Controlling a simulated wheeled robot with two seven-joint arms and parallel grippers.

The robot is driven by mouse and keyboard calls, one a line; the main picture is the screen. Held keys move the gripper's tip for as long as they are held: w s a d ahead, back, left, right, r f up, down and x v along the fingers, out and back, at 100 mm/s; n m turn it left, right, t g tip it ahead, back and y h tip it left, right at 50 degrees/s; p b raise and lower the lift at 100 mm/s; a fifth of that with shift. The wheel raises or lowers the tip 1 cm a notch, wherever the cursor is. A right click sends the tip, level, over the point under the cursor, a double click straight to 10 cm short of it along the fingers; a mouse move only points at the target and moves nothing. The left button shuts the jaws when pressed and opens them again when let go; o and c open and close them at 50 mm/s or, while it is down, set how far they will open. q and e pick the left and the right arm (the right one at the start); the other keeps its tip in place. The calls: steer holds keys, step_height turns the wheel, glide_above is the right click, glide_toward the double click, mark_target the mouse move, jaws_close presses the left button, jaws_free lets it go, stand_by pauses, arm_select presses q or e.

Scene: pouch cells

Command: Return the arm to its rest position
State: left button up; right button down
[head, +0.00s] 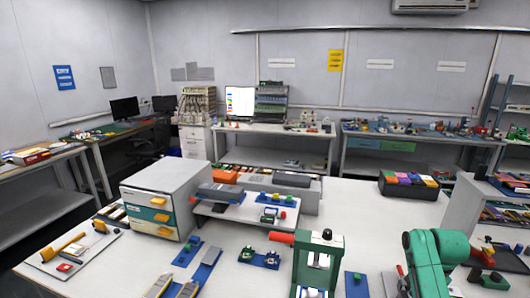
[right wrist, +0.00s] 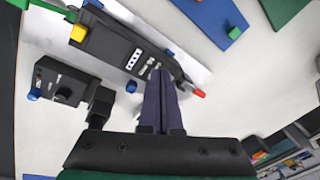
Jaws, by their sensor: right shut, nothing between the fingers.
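My right gripper (right wrist: 160,76) shows in the right wrist view with its two dark fingers pressed together and nothing between them. Behind the fingertips lies a black device (right wrist: 115,42) with a yellow knob and a red tip; I cannot tell whether they touch it. In the head view, a teal and black arm part (head: 432,262), likely mine, stands at the lower right. The right fingertips cannot be made out there. My left gripper is not in view.
A green press with a red handle (head: 318,245) stands at the front middle of the white table. A drawer unit (head: 165,195) is at left, a black bin of coloured pouches (head: 408,185) at back right. White table surface (head: 365,215) between press and bin is clear.

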steer(key=s+a+f+n+t+y, duration=0.1)
steer(key=s+a+f+n, duration=0.2)
steer(key=s+a+n, duration=0.7)
steer(key=s+a+f+n, duration=0.2)
steer(key=s+a+n, duration=0.6)
steer(key=a, duration=0.4)
steer(key=s+f+g+b, duration=0.1)
steer(key=s+f, duration=0.2)
steer(key=f, duration=1.1)
steer(key=s+f+b, duration=0.1)
steer(key=s+f, duration=0.1)
steer(key=f, duration=1.1)
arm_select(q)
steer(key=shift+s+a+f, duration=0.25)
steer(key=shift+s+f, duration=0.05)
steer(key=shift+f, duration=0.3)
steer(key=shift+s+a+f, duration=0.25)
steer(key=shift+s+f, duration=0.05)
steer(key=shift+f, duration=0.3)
arm_select(e)
steer(key=s+d+f+g, duration=0.1)
steer(key=s+d+f, duration=0.2)
steer(key=s+f, duration=1)
steer(key=s, duration=0.2)
steer(key=shift+s, duration=0.35)
steer(key=shift+f, duration=0.1)
